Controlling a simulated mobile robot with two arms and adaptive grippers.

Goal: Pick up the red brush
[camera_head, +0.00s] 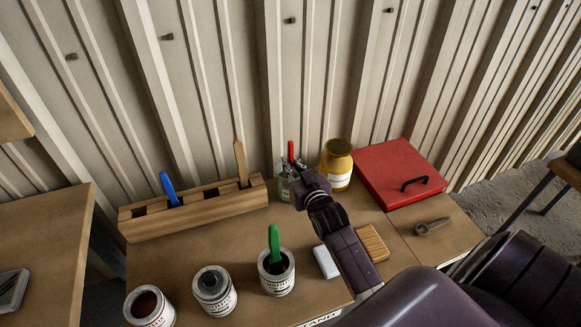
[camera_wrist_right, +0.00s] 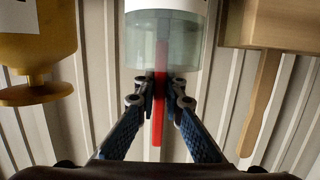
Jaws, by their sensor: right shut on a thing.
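The red brush (camera_head: 291,150) stands upright in a glass jar (camera_head: 284,189) near the back of the table. Its red handle (camera_wrist_right: 157,122) also shows in the right wrist view, and its lower part shows through the glass of the jar (camera_wrist_right: 185,50). My right gripper (camera_head: 295,168) is at the jar's mouth, shut on the handle with one finger on each side, as the right wrist view shows (camera_wrist_right: 160,97). The brush's lower end is hidden in the jar. My left gripper is not in view.
A yellow jar (camera_head: 337,165) and a red box (camera_head: 400,168) stand right of the glass jar. A wooden holder (camera_head: 217,206) with a blue-handled and a wooden-handled tool is to the left. Several paint cans (camera_head: 213,292) stand in front, one with a green-handled brush (camera_head: 274,243).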

